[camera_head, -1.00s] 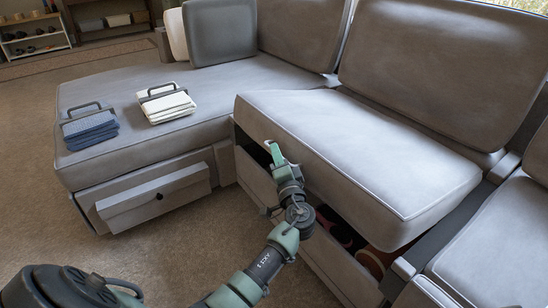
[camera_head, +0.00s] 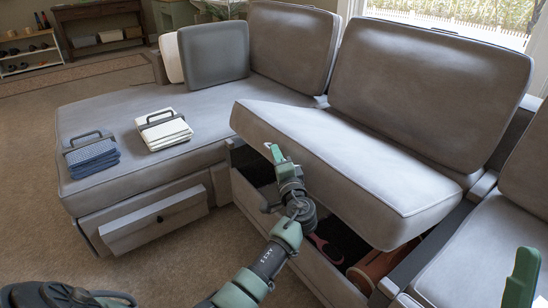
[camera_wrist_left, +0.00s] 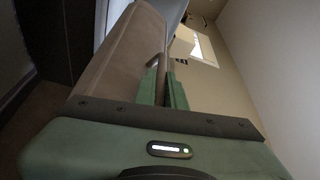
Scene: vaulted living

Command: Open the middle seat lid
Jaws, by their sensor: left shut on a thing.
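The middle seat lid (camera_head: 345,165) is a grey cushioned seat in the head view, tilted up at its front edge with a dark storage space below. My left gripper (camera_head: 273,152) is at the lid's front left edge and is shut on it. The left wrist view shows its green fingers (camera_wrist_left: 172,90) close against the grey-brown lid (camera_wrist_left: 125,55). The exact grip point is partly hidden by the gripper. A green finger of my right gripper (camera_head: 523,275) shows at the right edge of the head view; its jaw opening cannot be judged.
Inside the opened storage are an orange-brown rolled thing (camera_head: 372,268) and a reddish thing (camera_head: 325,248). The left seat holds folded blue cloths (camera_head: 92,155) and white cloths (camera_head: 163,131). A drawer (camera_head: 155,222) sticks out below it. Carpet at left is clear.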

